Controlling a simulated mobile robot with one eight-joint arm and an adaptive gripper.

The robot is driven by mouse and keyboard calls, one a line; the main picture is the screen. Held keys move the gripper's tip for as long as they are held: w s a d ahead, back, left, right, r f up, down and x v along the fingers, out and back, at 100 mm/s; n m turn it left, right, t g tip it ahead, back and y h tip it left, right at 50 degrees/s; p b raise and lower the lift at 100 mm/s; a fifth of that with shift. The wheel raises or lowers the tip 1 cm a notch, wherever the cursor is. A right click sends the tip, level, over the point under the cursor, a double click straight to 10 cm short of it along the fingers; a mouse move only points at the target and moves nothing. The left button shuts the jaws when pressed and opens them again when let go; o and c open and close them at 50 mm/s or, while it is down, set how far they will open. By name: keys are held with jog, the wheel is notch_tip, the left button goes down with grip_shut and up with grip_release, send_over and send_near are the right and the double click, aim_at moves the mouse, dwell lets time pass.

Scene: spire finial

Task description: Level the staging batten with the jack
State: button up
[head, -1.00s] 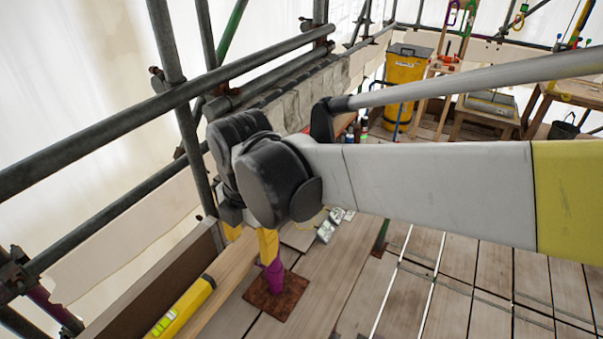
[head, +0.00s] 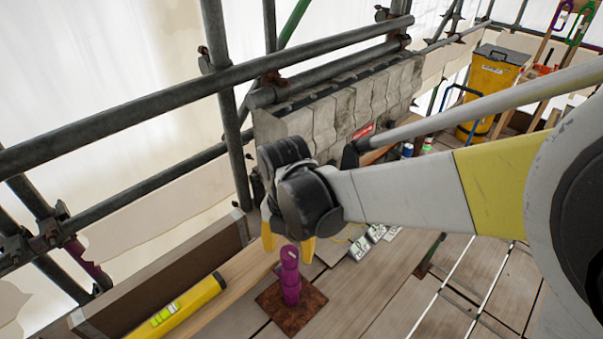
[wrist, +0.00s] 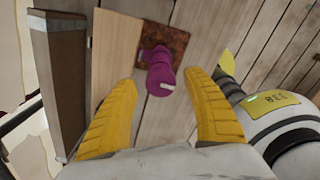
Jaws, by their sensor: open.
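The purple jack (head: 290,275) stands upright on a rusty square plate (head: 268,318) on the deck. The pale wooden batten (head: 245,272) lies beside it on the left, with a yellow spirit level (head: 180,306) along it. My gripper (head: 288,246) is open close to the jack's top, its yellow fingers spread. In the wrist view the purple jack (wrist: 160,72) appears between the fingertips (wrist: 160,80), apart from both. The batten (wrist: 115,50) runs along its left side. I cannot tell the gripper's exact height over the jack. The bubble is too small to read.
A dark toe board (head: 170,275) and scaffold tubes (head: 215,80) border the left side. A stone block course (head: 340,105) stands behind my gripper. A yellow bin (head: 490,85) is at the back right. The plank deck (head: 390,275) has open room at right.

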jog(key=shift+f, duration=0.7)
jog(key=c, duration=1.2)
jog(key=shift+m, duration=0.3)
